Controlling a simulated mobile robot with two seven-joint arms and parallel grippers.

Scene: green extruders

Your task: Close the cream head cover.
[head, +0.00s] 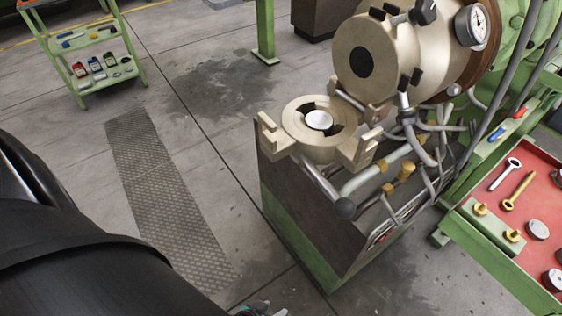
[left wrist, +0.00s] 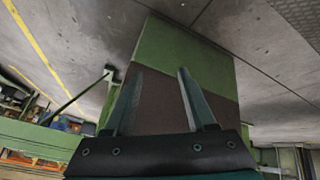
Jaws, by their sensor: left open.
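The cream head cover (head: 295,118) is swung open beside the cream extruder head (head: 362,62). It lies with its ring facing up, a white disc in its middle and clamp lugs on its sides. A bar with a dark ball end (head: 345,207) reaches down from it. My left gripper (left wrist: 160,88) is open and empty in the left wrist view, its two fingers apart in front of the green and brown machine base. Only a bit of it shows at the bottom edge of the head view (head: 262,311), well below the cover and apart from it. My right gripper is out of view.
The machine base (head: 305,215) stands under the cover. Pipes and hoses (head: 425,130) crowd its right side. A red-topped tool cart (head: 530,170) stands at the right, a green shelf cart (head: 92,50) at the far left. The floor left of the base is clear.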

